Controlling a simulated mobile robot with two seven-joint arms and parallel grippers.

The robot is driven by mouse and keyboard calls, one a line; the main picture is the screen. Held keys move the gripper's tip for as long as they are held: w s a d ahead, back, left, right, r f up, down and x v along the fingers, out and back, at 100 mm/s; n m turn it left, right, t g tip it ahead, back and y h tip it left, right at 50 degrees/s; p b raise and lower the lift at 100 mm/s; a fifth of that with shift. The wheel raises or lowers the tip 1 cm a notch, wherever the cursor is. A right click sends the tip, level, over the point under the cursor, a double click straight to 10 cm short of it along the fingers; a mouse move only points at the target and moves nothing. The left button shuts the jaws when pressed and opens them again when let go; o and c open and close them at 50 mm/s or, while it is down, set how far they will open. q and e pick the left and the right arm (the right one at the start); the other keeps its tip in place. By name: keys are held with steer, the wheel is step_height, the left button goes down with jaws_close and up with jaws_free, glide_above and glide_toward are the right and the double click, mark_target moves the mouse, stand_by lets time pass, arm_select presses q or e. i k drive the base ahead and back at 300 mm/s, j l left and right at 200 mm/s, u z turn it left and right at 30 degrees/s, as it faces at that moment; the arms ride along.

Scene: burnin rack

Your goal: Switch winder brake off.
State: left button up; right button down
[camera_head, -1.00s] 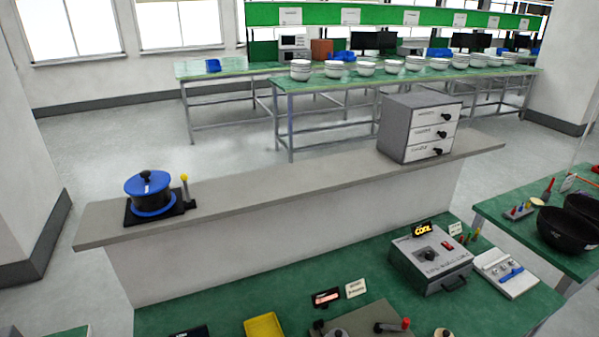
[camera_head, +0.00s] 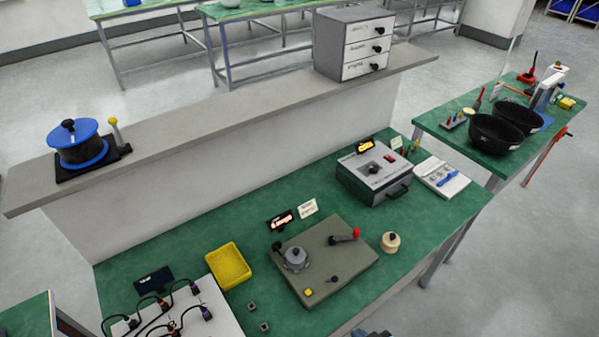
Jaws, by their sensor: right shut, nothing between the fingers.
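A flat grey-green plate unit (camera_head: 325,262) on the green bench looks like the winder. It carries a round grey hub (camera_head: 295,258), a red-handled crank or lever (camera_head: 345,237), a small dark knob or lever (camera_head: 333,279) and a yellow button (camera_head: 308,292). I cannot tell which part is the brake or how it is set. On the grey ledge, a blue drum (camera_head: 78,144) with a black knob stands on a dark base beside a yellow-tipped lever (camera_head: 116,131). My right gripper (camera_head: 372,333) barely shows at the bottom edge, shut and apart from the plate. My left gripper is out of view.
Around the plate are a yellow tray (camera_head: 228,265), a small lit display (camera_head: 281,220), a cream spool (camera_head: 390,242) and a grey control box (camera_head: 374,172). A white board with cables (camera_head: 185,315) lies at lower left. A drawer cabinet (camera_head: 351,44) stands on the ledge (camera_head: 215,107).

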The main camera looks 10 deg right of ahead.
mark_target(334, 278)
steer(key=z, duration=0.75)
steer(key=k+l+u, duration=0.15)
steer(key=u, duration=0.25)
steer(key=k+l+u, duration=0.15)
steer(key=l+u, duration=0.25)
steer(key=j, duration=0.1)
